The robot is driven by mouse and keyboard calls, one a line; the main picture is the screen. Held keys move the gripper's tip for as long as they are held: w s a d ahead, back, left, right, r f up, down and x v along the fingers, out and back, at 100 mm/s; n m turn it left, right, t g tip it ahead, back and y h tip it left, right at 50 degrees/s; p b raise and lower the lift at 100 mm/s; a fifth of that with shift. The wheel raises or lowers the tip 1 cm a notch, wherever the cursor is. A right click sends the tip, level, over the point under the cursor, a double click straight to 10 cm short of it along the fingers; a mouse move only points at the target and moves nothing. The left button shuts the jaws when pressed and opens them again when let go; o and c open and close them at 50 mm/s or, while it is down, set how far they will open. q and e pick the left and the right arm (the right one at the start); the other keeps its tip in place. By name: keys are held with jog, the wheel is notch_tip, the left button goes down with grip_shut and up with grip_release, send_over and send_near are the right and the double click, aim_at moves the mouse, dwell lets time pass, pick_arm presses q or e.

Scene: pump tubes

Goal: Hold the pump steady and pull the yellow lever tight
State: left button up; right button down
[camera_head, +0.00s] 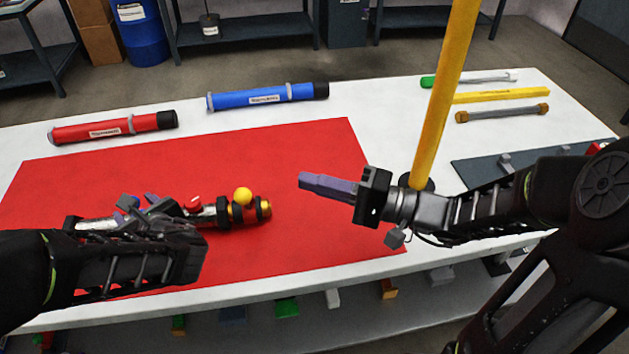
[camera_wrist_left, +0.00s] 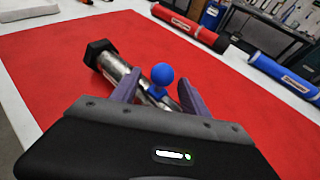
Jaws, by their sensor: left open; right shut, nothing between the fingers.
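The pump (camera_head: 222,213) lies on its side on the red mat, a metal tube with dark collars and a brass right end. A yellow ball knob (camera_head: 243,196), apparently the yellow lever's, sits on top near that end, with a red knob (camera_head: 193,203) to its left. My left gripper (camera_head: 135,201) is open at the pump's left part. In the left wrist view its purple fingers are either side of the tube (camera_wrist_left: 118,69) and a blue ball knob (camera_wrist_left: 162,74); contact is unclear. My right gripper (camera_head: 303,180) is shut and empty, right of the yellow knob.
A red tube (camera_head: 110,129) and a blue tube (camera_head: 268,97) lie behind the red mat (camera_head: 300,150). A tall yellow post (camera_head: 445,90) stands behind my right gripper. Tools, including a wrench (camera_head: 490,79), lie at the back right. The mat's front middle is clear.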

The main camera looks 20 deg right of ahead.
pick_arm(q)
jog(key=v, duration=1.1)
jog(key=shift+r, duration=0.15)
